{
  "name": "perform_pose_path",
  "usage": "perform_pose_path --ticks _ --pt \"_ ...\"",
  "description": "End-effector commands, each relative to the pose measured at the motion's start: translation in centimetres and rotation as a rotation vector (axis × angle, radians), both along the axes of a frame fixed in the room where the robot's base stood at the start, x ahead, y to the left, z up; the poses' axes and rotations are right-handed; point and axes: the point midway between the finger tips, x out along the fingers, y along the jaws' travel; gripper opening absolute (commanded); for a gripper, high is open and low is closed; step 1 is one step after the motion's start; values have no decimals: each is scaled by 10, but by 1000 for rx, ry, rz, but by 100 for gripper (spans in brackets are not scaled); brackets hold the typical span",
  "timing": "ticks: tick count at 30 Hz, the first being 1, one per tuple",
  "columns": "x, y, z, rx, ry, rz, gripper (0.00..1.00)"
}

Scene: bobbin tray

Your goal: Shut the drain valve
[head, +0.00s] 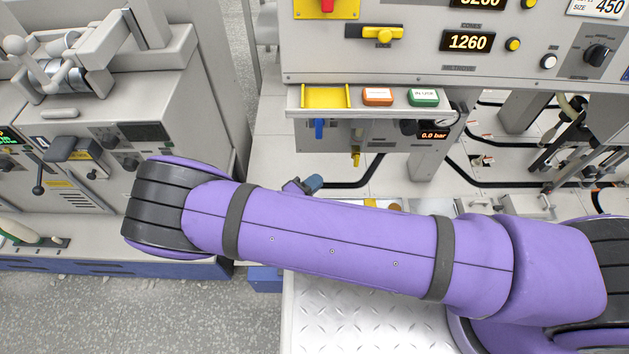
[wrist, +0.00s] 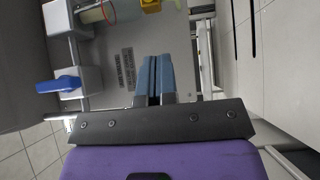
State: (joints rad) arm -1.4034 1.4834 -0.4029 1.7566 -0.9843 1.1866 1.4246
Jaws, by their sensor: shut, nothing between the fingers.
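Below the drawer tray, a blue lever (head: 319,129) hangs down, and a yellow tap-like fitting (head: 355,158) hangs lower to its right. No readable label shows which one is the drain valve. In the wrist view a blue handle (wrist: 60,85) sticks out sideways from a pale block at the left, and a yellow part (wrist: 150,5) shows at the top edge. My gripper (wrist: 154,62) is shut and empty, with its blue fingers together, apart from the blue handle and to its right. In the head view my gripper (head: 313,183) is mostly hidden behind my arm.
A shallow drawer (head: 368,112) with a yellow bin, an orange block and a green block juts out above the fittings. A 0.0 bar display (head: 433,135) is to the right. A grey machine (head: 110,110) stands at the left. A metal plate (head: 350,310) lies below my arm.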

Motion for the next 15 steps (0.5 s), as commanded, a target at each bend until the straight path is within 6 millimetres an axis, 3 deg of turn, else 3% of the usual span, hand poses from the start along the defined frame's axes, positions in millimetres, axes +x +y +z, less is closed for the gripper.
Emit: perform_pose_path --ticks 10,15 --pt "46 -47 0 -3 1 -3 0" --pt "47 -70 0 -3 1 -1 0"
